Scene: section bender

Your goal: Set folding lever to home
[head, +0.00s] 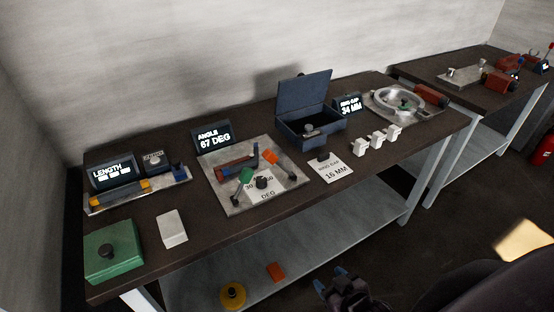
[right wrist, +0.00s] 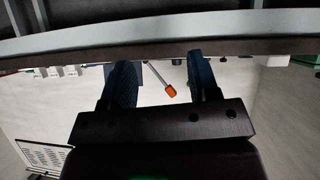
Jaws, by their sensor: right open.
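The bending station is a grey plate (head: 215,190) on the dark bench, with a display (head: 212,137) reading ANGLE 67 DEG. A lever with an orange grip (head: 270,157) stands at its right side; I take it for the folding lever. A green-ended part (head: 246,175) and a black knob (head: 261,183) are also on the plate. In the right wrist view an orange-tipped rod (right wrist: 170,91) appears between the open fingers, apart from both. My right gripper (head: 331,284) is open and empty, low in front of the bench. My left gripper is not in view.
A white card (head: 336,173) reading 16 MM and several white blocks (head: 377,139) lie right of the plate. An open blue box (head: 322,127) stands behind. A green box (head: 113,250) sits front left. The bench has a lower shelf (head: 320,236).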

